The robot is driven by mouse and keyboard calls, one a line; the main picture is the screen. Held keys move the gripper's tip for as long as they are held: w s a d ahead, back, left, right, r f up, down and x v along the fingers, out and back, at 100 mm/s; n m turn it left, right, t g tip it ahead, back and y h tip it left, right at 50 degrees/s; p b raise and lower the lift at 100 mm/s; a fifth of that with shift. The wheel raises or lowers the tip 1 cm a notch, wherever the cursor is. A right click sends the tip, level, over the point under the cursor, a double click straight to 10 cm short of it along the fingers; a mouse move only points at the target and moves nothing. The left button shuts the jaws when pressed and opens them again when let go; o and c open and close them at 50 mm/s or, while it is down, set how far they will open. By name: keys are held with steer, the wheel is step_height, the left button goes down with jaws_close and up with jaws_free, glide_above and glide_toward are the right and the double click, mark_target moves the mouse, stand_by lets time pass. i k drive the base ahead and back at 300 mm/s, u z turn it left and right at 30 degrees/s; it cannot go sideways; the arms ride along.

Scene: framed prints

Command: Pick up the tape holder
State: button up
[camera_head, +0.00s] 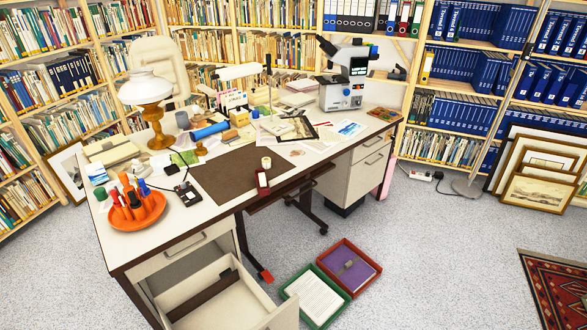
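A small dark red holder (262,181) stands at the front edge of the desk, on the brown mat. A cream roll (266,163) shows just behind it, and I cannot tell whether the two are joined. This looks like the tape holder, but it is too small to be sure. A small black object (187,193) lies farther left on the desk, and its kind is unclear. My gripper is not in view.
The white desk (160,215) carries an orange tray (137,212) of bottles, a lamp (148,95) and a microscope (346,80). An open drawer (225,300) juts out at front left. Green (318,322) and red (374,266) boxes lie on the floor. Carpet at right is mostly clear.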

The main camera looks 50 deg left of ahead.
mark_target(262, 182)
steer(key=i, duration=1.85)
steer(key=u, duration=3.3)
steer(key=i, duration=1)
